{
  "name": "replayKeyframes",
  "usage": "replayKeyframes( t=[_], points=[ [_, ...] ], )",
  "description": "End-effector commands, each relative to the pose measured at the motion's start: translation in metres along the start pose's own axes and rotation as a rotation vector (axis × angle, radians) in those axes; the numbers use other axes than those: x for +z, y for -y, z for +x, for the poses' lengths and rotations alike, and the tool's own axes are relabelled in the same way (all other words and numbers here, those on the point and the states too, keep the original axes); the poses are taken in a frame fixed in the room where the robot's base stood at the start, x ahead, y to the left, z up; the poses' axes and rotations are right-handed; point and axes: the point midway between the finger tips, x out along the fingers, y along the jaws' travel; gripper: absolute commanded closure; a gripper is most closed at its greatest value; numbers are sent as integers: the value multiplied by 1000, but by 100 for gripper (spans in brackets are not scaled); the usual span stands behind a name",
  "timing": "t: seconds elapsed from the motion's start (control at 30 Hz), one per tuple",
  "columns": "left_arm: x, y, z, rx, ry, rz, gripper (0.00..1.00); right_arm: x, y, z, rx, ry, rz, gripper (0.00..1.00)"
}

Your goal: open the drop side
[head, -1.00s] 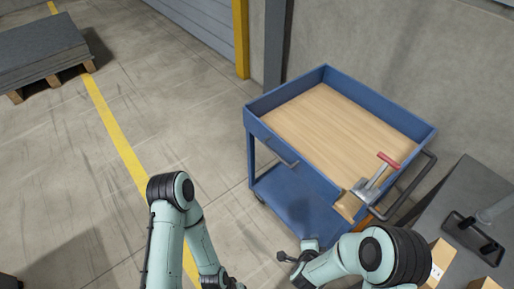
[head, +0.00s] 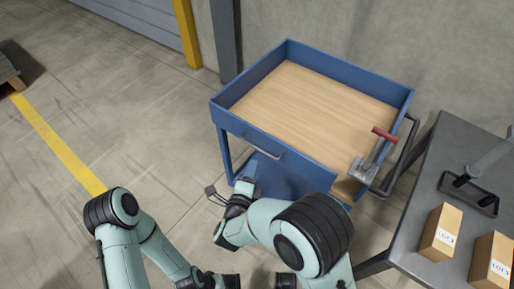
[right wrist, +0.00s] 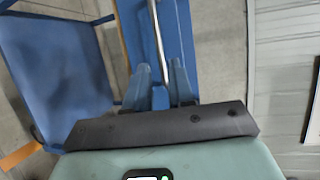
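The blue cart (head: 222,108) has a wood-floored tray with low sides. Its near side stands upright and carries a metal bar handle (head: 262,147), which also shows in the right wrist view (right wrist: 158,35). My right gripper (head: 228,189) is open, below and left of this handle in the head view. In the right wrist view its two fingers (right wrist: 159,72) point along the blue panel, with the bar running toward the gap between them. I cannot tell whether they touch it. My left arm is low in the head view; its gripper's fingers cannot be made out.
A grey metal fitting with a red grip (head: 384,134) sits at the tray's right near corner. A dark push handle (head: 408,150) sticks out at the cart's right end. A grey table (head: 440,190) with cardboard boxes (head: 440,233) stands at right.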

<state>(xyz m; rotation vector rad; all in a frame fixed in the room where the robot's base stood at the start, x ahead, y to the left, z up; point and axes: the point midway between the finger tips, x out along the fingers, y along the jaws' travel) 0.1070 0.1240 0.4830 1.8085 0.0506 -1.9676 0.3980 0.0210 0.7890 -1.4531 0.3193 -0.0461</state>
Motion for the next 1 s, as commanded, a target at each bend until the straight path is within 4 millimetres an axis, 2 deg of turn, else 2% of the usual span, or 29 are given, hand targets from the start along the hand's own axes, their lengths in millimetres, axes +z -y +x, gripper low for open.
replayKeyframes(
  t=[0.03, 0.2, 0.43, 0.6, 0.9, 0.97, 1.0],
  points=[
    [0, 0, 1, 0, -1, 0, 100, -1, 0, 12, -2, -4, 1, 77],
    [-1, 0, 2, 0, -3, 0, 100, -1, 0, 49, -2, -3, -2, 77],
    [-3, 1, 3, 0, -7, 0, 100, 0, -1, 85, 0, 0, -2, 77],
    [-4, 1, 4, 0, -11, -1, 100, 0, -1, 97, 0, 1, -3, 77],
    [-4, 1, 4, 0, -12, -1, 100, 0, -1, 99, 1, 2, -3, 77],
    [-4, 1, 4, 0, -12, -1, 100, 0, -1, 99, 1, 1, -3, 96],
    [-4, 1, 4, 0, -12, -1, 100, 0, -1, 99, 1, 1, -3, 100]
  ],
)
